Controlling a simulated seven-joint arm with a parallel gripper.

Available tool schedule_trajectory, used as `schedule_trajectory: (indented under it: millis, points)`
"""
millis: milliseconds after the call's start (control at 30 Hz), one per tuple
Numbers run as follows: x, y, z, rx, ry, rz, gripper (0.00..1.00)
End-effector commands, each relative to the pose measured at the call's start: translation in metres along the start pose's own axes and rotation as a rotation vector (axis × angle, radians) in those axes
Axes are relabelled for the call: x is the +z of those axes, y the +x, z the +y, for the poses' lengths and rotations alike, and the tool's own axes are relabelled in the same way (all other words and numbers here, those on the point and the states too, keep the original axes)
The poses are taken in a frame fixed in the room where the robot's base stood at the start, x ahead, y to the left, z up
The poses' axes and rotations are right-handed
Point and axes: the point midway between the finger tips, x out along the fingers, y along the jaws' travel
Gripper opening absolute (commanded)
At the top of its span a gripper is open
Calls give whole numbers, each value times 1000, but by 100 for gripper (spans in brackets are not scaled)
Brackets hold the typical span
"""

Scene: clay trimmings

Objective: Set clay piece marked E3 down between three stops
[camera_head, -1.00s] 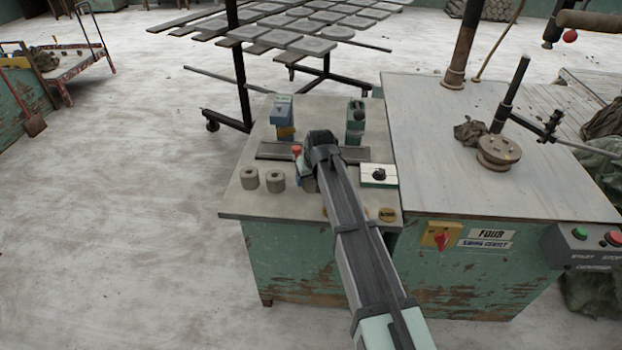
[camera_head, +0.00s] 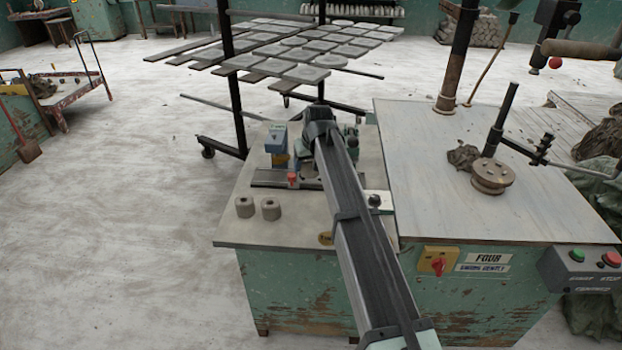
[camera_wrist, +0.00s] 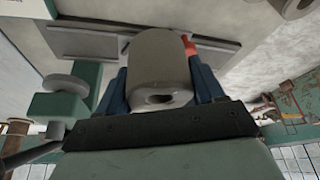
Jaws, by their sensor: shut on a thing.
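My gripper (camera_wrist: 160,88) is shut on a grey clay piece (camera_wrist: 158,60), a thick cylinder with a hole in its near end. Blue fingers press on both sides of it. No E3 mark is readable. In the head view my arm hides most of the gripper and the held piece, which are over the back part of the small bench. A dark flat plate (camera_head: 268,178) lies below and left of the gripper; it also shows in the wrist view (camera_wrist: 75,42). A small red-topped part (camera_head: 292,179) stands at the plate's front edge. I cannot make out three separate stops.
Two more clay cylinders (camera_head: 257,208) stand at the bench's left front. A blue block device (camera_head: 277,142) stands behind the plate. A larger grey table (camera_head: 440,160) adjoins on the right.

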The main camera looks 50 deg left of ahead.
Motion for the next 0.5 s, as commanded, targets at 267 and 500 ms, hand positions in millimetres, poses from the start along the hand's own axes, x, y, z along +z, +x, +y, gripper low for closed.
schedule_trajectory:
  millis: [267, 500]
  points:
    - [-92, 18, 34, 69, 161, 0, 28]
    - [-93, 18, 42, 138, 328, 0, 28]
